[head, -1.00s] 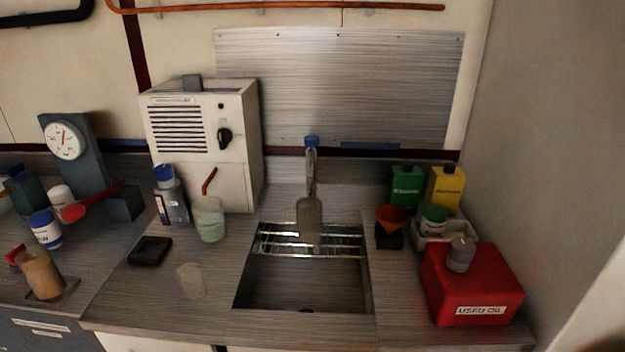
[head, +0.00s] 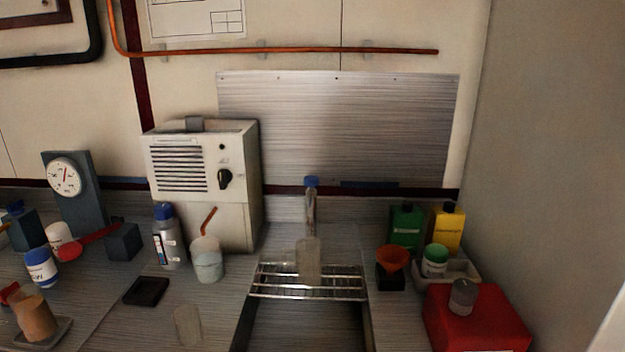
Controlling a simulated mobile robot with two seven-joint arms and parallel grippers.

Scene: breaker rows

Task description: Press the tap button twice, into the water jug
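A pale translucent vessel, which looks like the water jug (head: 308,264), stands at the wire rack (head: 330,292) over the back of the sink, in front of the tap. The tap's lower part is hidden behind it. I cannot tell whether there is water in the jug. Neither of my grippers is in view.
A white box with a dark knob (head: 224,179) stands left of the tap, with a grey bottle (head: 168,245) and a cup with an orange stick (head: 208,266) before it. An orange funnel (head: 393,259), green bottle (head: 406,226) and red can (head: 480,325) stand right.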

